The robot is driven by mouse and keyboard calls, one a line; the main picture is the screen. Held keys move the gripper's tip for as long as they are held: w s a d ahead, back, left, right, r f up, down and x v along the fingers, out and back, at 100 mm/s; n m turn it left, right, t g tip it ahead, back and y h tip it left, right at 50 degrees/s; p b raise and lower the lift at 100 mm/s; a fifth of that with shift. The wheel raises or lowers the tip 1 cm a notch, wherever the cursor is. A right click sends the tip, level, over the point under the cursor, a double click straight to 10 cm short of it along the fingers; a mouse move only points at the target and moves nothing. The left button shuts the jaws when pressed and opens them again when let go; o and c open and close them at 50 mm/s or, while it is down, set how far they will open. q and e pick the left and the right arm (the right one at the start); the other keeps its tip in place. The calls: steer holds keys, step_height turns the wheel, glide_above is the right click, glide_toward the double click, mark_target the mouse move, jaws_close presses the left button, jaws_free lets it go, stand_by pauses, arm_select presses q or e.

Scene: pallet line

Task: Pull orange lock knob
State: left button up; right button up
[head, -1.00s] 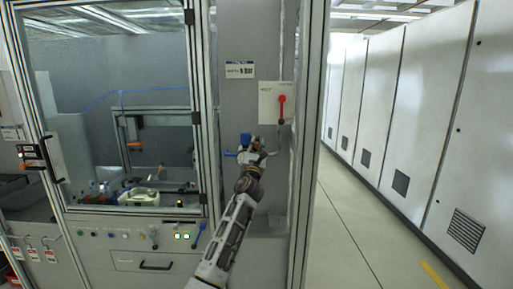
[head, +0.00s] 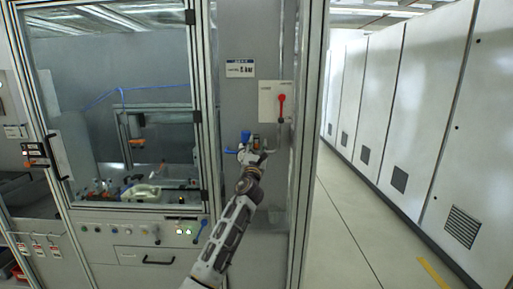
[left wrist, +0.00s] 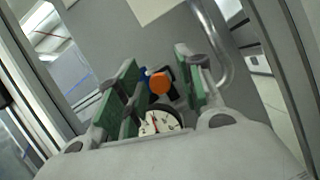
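The orange lock knob (left wrist: 160,82) shows in the left wrist view, between the two fingers and a little beyond their tips as far as I can tell. A blue part sits just left of it, and a round white gauge (left wrist: 160,123) is below it. My left gripper (left wrist: 156,85) is open, its green-padded fingers apart on either side of the knob. I see no contact. In the head view my left gripper (head: 252,154) is at the grey panel, just below a blue knob (head: 245,137); it largely hides the orange knob there. My right gripper is not in view.
A white box with a red handle (head: 281,104) is on the panel above right of the gripper. A curved metal pipe (left wrist: 222,45) runs close to the right finger. A glazed cell (head: 120,120) stands left. The aisle floor (head: 350,235) on the right is clear.

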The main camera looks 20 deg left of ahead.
arm_select(q)
steer(key=v, duration=1.2)
stand_by(0.8)
stand_by(0.6)
